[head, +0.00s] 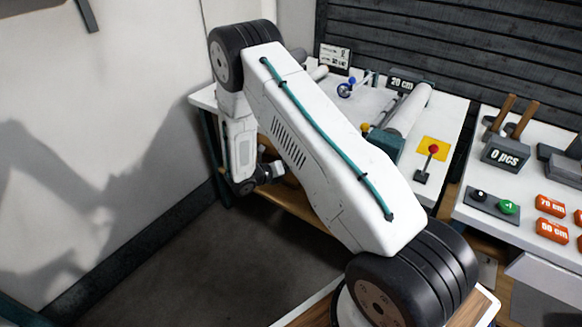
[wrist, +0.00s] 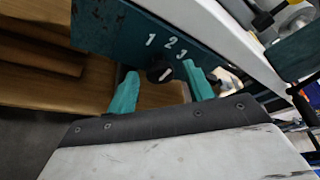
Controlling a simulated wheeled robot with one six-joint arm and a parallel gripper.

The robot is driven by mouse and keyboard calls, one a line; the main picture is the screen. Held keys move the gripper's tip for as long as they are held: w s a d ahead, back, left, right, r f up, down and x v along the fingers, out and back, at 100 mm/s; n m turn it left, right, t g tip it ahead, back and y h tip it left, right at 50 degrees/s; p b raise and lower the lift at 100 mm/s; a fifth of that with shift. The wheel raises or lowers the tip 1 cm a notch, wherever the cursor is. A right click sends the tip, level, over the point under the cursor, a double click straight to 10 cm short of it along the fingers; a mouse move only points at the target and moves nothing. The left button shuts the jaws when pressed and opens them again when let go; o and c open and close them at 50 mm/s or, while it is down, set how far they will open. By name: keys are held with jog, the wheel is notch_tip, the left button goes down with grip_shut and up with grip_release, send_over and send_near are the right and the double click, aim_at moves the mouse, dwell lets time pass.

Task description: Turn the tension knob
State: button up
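The tension knob (wrist: 159,71) is small and black with a white mark. It sits at the lower edge of a teal panel (wrist: 115,32) printed 1, 2, 3 in the wrist view. The mark seems to slant toward the 3, but it is too small to be sure. My gripper (wrist: 161,82) is open, with one teal finger on each side of the knob in the picture. I cannot tell whether either finger touches it. In the head view my gripper (head: 270,172) is small and dark by the table's left side; the knob is not visible there.
The white table (head: 205,97) carries a pale roll (head: 410,108) and a red-topped lever on a yellow plate (head: 433,150). A wooden shelf (wrist: 40,78) lies below the panel. A second table with orange buttons (head: 552,205) stands at right. Open floor lies at front left.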

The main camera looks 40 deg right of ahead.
jog(key=v, duration=0.7)
jog(key=shift+a, duration=0.4)
jog(key=shift+r, duration=0.1)
